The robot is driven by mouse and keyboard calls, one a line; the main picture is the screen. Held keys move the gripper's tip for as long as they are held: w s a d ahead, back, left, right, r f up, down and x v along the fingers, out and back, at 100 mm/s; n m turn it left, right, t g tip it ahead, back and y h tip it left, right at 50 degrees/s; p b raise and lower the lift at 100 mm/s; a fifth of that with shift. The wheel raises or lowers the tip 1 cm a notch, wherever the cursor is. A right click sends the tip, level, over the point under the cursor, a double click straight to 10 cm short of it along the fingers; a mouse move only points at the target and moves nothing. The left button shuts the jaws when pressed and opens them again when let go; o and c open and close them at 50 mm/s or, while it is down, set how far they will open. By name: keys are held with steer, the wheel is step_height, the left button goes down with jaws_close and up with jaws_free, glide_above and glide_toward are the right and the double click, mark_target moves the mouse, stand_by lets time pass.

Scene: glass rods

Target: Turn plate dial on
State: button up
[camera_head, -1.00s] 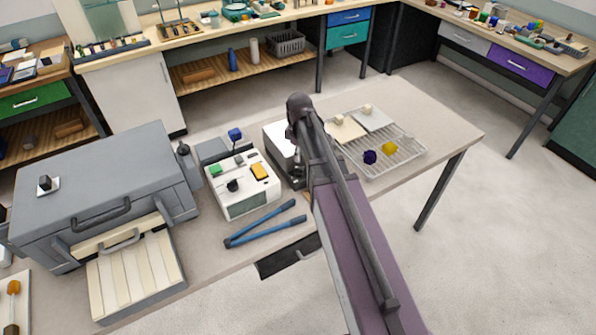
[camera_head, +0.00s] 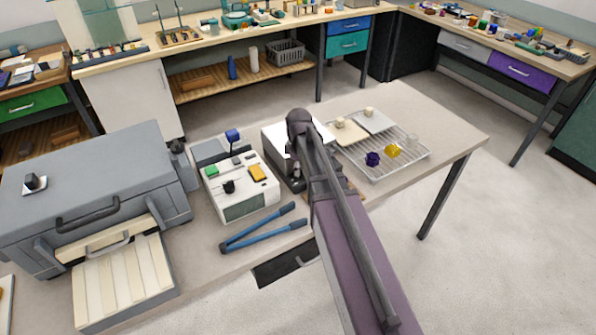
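A box-shaped unit with a white top (camera_head: 273,138) and dark front stands mid-table, partly hidden behind my arm. It may be the plate; no dial on it can be made out. My arm reaches over the table from the lower right and bends down at the wrist. My gripper (camera_head: 297,181) is small and dark, low at the unit's front. Its fingers are too hidden to tell open from shut, or whether it touches anything. Left of it is a white instrument (camera_head: 242,204) with a black knob (camera_head: 229,187), a green button and a yellow button.
Blue-handled tongs (camera_head: 262,231) lie in front of the white instrument. A large grey furnace-like box (camera_head: 95,175) fills the left of the table. A wire rack (camera_head: 405,158) with purple and yellow pieces is at right. The table's right end is clear.

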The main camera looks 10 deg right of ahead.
stand_by(0.3)
jaws_close()
steer(key=shift+a+f, duration=0.1)
steer(key=shift+a, duration=0.05)
